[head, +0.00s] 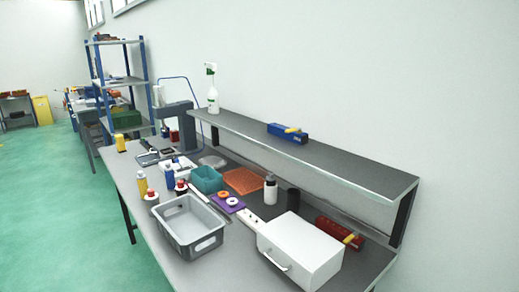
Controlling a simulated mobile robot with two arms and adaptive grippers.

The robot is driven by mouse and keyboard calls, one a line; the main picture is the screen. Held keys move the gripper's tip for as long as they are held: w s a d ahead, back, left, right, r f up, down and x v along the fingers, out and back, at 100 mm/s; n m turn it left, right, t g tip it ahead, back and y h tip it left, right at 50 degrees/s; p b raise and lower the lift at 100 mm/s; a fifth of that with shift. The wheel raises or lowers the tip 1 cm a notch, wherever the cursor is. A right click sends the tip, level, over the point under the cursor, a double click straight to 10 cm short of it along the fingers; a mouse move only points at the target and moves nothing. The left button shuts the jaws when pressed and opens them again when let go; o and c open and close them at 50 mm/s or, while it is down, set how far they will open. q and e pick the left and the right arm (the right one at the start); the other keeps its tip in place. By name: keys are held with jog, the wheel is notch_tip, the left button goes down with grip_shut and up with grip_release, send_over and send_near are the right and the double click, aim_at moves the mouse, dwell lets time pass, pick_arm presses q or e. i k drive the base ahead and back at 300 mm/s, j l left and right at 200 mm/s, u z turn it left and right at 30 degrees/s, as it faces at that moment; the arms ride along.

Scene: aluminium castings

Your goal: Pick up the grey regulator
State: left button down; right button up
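I cannot make out a thing that is clearly the grey regulator. A flat light-grey piece (212,161) lies on the bench behind the teal bin, too small to name. A tall dark-grey machine (183,122) stands at the far end of the bench. Neither of my grippers is in view.
The long grey workbench (130,172) carries an empty grey crate (172,236), a white case with a handle (300,252), a teal bin (207,180), an orange mat (242,181) and several bottles. A raised shelf (340,162) runs along the wall. Green floor (60,220) is clear at left.

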aim_at(151, 202)
jog(key=j+z, duration=0.25)
jog(key=j, duration=0.4)
jog(key=j+z, duration=0.3)
jog(key=j, duration=0.4)
jog(key=k+j+z, duration=0.25)
jog(key=j, duration=0.4)
jog(key=i, duration=0.1)
